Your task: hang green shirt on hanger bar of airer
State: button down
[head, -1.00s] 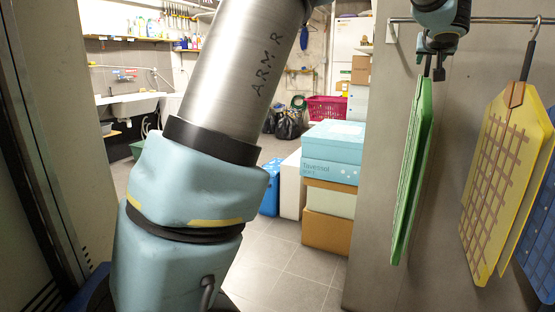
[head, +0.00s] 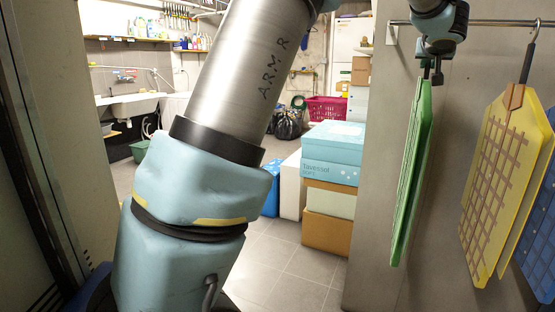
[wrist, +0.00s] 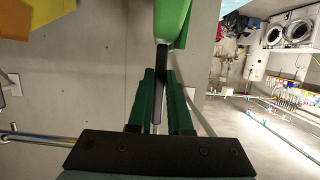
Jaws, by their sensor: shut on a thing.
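The green shirt (head: 413,170) is a flat panel seen nearly edge-on, hanging upright below my gripper (head: 432,76) in the head view. My gripper is shut on the dark stem at its top. In the wrist view, my gripper (wrist: 160,75) has this stem between its fingers, and the green shirt (wrist: 172,18) shows beyond them. The metal hanger bar (head: 500,20) runs along the wall at upper right. My wrist overlaps the bar near its left end. I cannot tell whether the shirt's hook touches the bar; the hook is hidden.
A yellow shirt (head: 497,170) hangs from the bar by a hook, right of the green one. A blue shirt (head: 541,240) is partly visible at the right edge. Stacked boxes (head: 333,150) stand left of the wall. A gap separates the green and yellow shirts.

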jog(key=shift+r+p, duration=0.25)
jog(key=shift+p, duration=0.05)
jog(key=shift+r+p, duration=1.6)
jog(key=shift+p, duration=0.7)
